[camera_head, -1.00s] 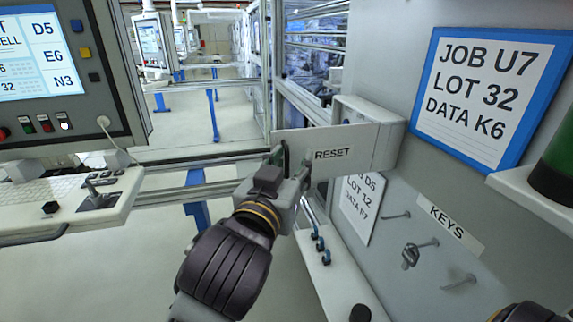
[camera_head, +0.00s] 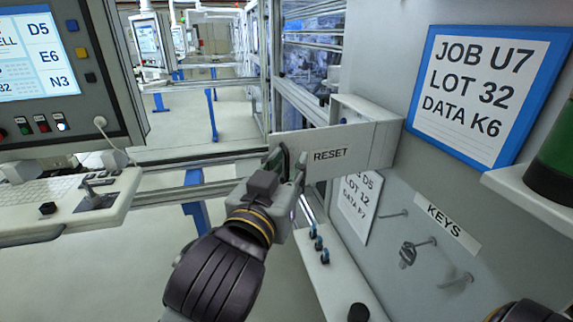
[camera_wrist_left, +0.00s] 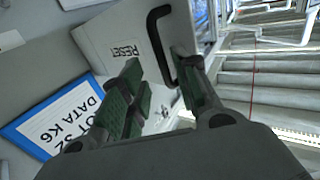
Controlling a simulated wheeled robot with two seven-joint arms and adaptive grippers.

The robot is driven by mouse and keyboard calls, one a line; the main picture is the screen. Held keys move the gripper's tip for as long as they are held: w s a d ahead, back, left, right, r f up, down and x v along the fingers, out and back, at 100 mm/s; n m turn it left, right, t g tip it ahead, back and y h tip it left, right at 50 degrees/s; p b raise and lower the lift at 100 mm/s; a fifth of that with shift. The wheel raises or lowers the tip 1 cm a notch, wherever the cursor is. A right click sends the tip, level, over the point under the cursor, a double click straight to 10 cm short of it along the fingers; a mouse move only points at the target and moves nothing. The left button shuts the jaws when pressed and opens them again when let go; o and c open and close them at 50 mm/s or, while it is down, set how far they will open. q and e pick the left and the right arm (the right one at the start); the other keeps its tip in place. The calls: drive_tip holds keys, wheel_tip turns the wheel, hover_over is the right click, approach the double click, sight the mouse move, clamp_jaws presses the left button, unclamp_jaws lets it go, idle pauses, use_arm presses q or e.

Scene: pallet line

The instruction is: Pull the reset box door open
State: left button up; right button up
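The reset box (camera_head: 368,108) is a pale box on the grey wall, right of centre in the head view. Its door (camera_head: 360,150), a white panel labelled RESET, stands swung out to the left of the box. In the left wrist view, the door (camera_wrist_left: 105,28) carries a black bracket handle (camera_wrist_left: 155,38). My left gripper (camera_head: 285,162) is at the door's left edge. In the left wrist view, the fingers of my left gripper (camera_wrist_left: 160,88) stand apart with the handle between them; the right finger overlaps the handle's end, and contact is unclear. My right gripper's fingers are not visible.
A KEYS label (camera_head: 452,228) and hooks with a hanging key (camera_head: 408,255) are below the box. A blue-framed job sign (camera_head: 480,95) is at right. A control panel (camera_head: 60,70) and a keyboard desk (camera_head: 70,205) stand at left. The floor between is open.

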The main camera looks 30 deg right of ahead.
use_arm(q)
drive_tip(key=shift+v, duration=2.95)
drive_tip(key=shift+w+a, duration=0.2)
